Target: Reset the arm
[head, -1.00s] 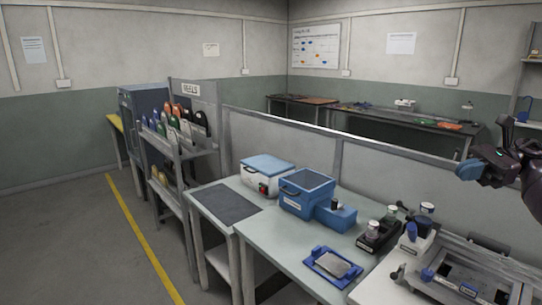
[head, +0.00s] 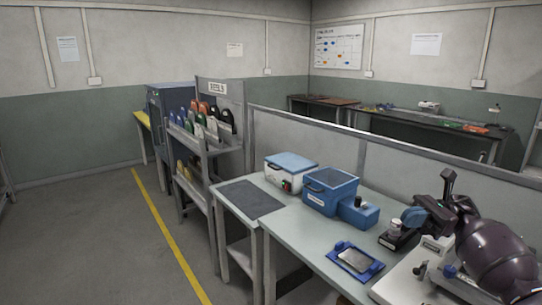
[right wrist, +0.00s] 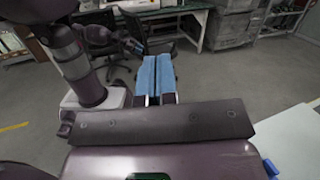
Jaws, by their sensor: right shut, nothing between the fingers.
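My right gripper (head: 413,217) is at the right of the head view, above the right end of the workbench. Its blue fingers also show in the right wrist view (right wrist: 157,76), side by side and shut, with nothing between them. Below the fingers in that view is open grey floor. My left gripper is not in the head view.
The workbench (head: 290,226) holds a blue bin (head: 330,190), a white box with a blue lid (head: 291,170) and a blue tray (head: 354,261) with a grey plate. A reel rack (head: 205,135) stands left. A low partition (head: 300,140) runs behind. Floor at left is clear.

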